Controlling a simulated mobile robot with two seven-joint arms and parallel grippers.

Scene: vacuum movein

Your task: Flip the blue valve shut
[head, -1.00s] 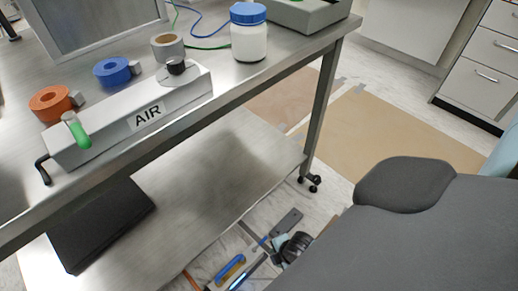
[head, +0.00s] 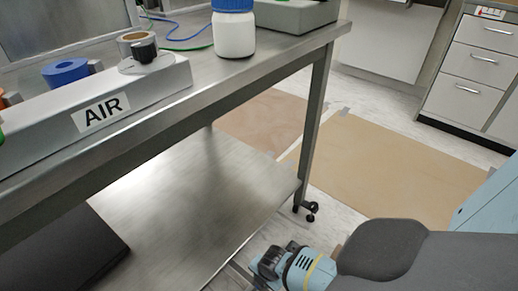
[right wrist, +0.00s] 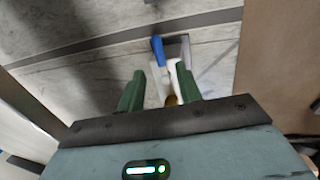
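In the right wrist view a small blue lever-like part (right wrist: 158,49) stands beyond my right gripper (right wrist: 159,80), beside a white piece and a small brass-coloured part. It looks like the blue valve's handle, but its mount is unclear. My right gripper's two green fingers are apart, with the white and brass parts seen between them. They appear short of the blue part, and no contact shows. In the head view my light-blue right wrist is low near the bench's lower shelf, its fingers hidden. My left gripper is not in view.
Brown floor sheets (head: 385,165) lie clear beyond.

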